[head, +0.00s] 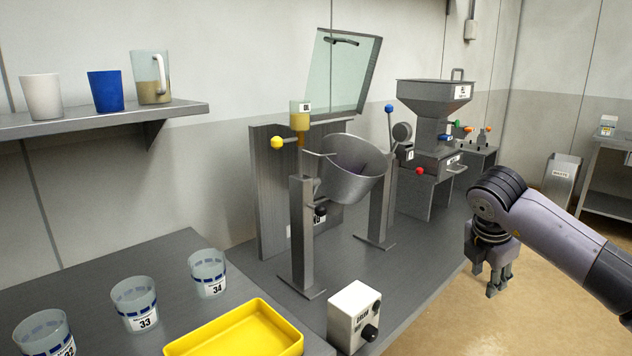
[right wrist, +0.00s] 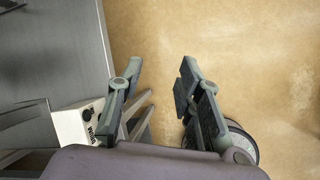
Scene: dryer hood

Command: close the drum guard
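The drum guard (head: 340,75), a clear panel in a grey frame with a dark handle near its top, stands raised and tilted back above the drum. The grey metal drum (head: 352,172) is tilted with its mouth uncovered, held between two upright posts. My right gripper (head: 499,282) hangs fingers down over the floor, right of the bench and well away from the guard. In the right wrist view my right gripper (right wrist: 162,72) has its fingers apart with only floor between them. My left gripper is not in view.
A white control box (head: 353,315) with dark knobs sits at the bench's front edge. A yellow tray (head: 240,335) and several numbered cups stand at front left. A grey hopper machine (head: 432,100) stands right of the drum. A shelf (head: 100,120) holds cups at left.

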